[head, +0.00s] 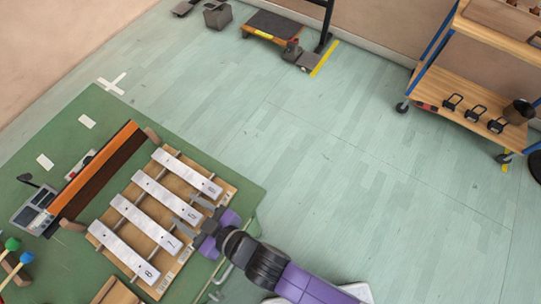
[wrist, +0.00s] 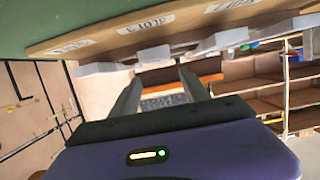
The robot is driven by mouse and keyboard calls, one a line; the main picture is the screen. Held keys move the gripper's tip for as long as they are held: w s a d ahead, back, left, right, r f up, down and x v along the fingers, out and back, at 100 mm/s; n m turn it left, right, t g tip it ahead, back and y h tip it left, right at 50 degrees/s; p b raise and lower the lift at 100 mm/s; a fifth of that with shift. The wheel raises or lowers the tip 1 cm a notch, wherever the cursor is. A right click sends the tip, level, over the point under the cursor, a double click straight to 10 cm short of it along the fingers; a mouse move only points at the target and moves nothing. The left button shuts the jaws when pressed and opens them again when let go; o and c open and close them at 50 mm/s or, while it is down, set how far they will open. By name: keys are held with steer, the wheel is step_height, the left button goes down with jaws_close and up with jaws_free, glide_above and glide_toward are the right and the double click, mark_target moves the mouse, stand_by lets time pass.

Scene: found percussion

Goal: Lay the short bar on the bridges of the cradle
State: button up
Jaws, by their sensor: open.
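An orange-and-brown wooden piece (head: 103,165) stands left of the cradle. A grey device (head: 35,210) and mallets (head: 18,262) lie at the far left. A wheeled shelf cart (head: 470,85) stands at the upper right. The floor between is clear.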

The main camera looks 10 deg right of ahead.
steer(key=shift+m+t+h, duration=0.6)
steer(key=shift+t+h, duration=0.1)
steer(key=d, duration=1.1)
steer(key=shift+w+d, duration=0.15)
steer(key=shift+d, duration=0.25)
steer(key=s+d+r+m+t+h, duration=0.1)
steer(key=s+d, duration=0.2)
steer(key=d, duration=0.4)
steer(key=s+d+r+m+t+h, duration=0.1)
steer(key=s+d+r+h, duration=0.1)
steer(key=d, duration=0.5)
steer(key=s+d+r+m+t+h, duration=0.1)
steer(key=s+d+r+m+h, duration=0.5)
steer(key=s+d+r, duration=0.5)
step_height(320, 180, up, 2)
steer(key=shift+s+t, duration=0.4)
steer(key=shift+s, duration=0.8)
steer(key=shift+o, duration=0.5)
steer(key=shift+s+d+r+m+h, duration=0.1)
steer(key=shift+s+r+m+h, duration=0.1)
steer(key=shift+r+m+h, duration=0.1)
steer(key=shift+c, duration=0.5)
